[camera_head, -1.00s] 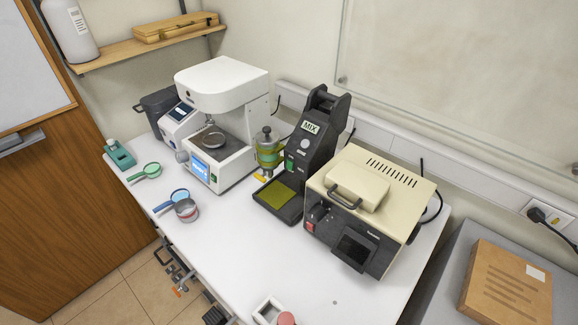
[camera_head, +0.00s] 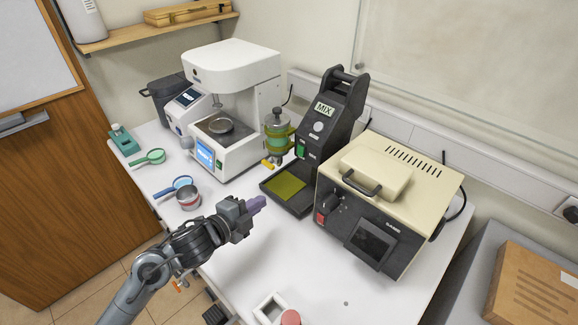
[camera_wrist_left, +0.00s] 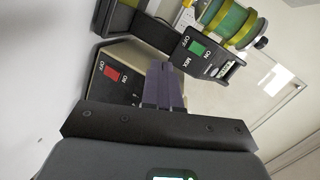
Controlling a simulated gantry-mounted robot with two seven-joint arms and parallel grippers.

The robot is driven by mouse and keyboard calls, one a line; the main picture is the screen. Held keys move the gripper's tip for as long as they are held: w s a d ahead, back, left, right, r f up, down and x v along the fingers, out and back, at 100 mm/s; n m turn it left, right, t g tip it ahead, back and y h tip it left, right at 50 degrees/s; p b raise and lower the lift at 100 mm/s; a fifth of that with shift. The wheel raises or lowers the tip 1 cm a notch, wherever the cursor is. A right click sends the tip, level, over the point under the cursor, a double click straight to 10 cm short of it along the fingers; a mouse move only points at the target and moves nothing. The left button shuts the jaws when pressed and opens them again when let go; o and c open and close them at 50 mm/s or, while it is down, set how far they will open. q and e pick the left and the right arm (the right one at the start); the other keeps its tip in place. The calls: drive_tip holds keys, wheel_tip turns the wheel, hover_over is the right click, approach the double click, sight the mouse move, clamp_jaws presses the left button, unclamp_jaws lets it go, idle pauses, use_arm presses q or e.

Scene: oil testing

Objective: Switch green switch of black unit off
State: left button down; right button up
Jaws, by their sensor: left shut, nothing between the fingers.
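The black unit (camera_head: 333,110) with the MIX label stands at the back middle of the white table. Its green switch (camera_head: 301,149) is on its lower front, above a dark tray with a yellow-green plate. In the left wrist view the green switch (camera_wrist_left: 196,47) shows between ON and OFF labels. I cannot tell which side is pressed. My left gripper (camera_head: 258,203) is shut and empty, in front of the unit and apart from it. Its purple fingers (camera_wrist_left: 165,88) also show in the left wrist view, pointing toward the machines. My right gripper is not in view.
A beige-topped machine (camera_head: 400,180) with a red switch (camera_head: 320,217) stands right of the black unit. A green-and-yellow canister (camera_head: 277,137) and a white machine (camera_head: 232,70) stand left. Small pans (camera_head: 187,199) lie near the left front.

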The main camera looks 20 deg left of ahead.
use_arm(q)
drive_tip(key=w+a+r+m+t+h+b, duration=0.1)
drive_tip(key=w+r+m+h, duration=0.1)
drive_tip(key=w+r+m, duration=0.1)
wheel_tip(320, 180, up, 2)
drive_tip(key=shift+a+r+m, duration=0.15)
drive_tip(key=shift+a+m, duration=0.25)
drive_tip(key=shift+m, duration=0.4)
drive_tip(key=shift+w, duration=0.15)
drive_tip(key=p, duration=0.4)
approach(300, 154)
drive_tip(key=x, duration=0.5)
drive_tip(key=shift+r, duration=0.1)
drive_tip(key=shift+x, duration=0.85)
drive_tip(key=shift+w, duration=0.1)
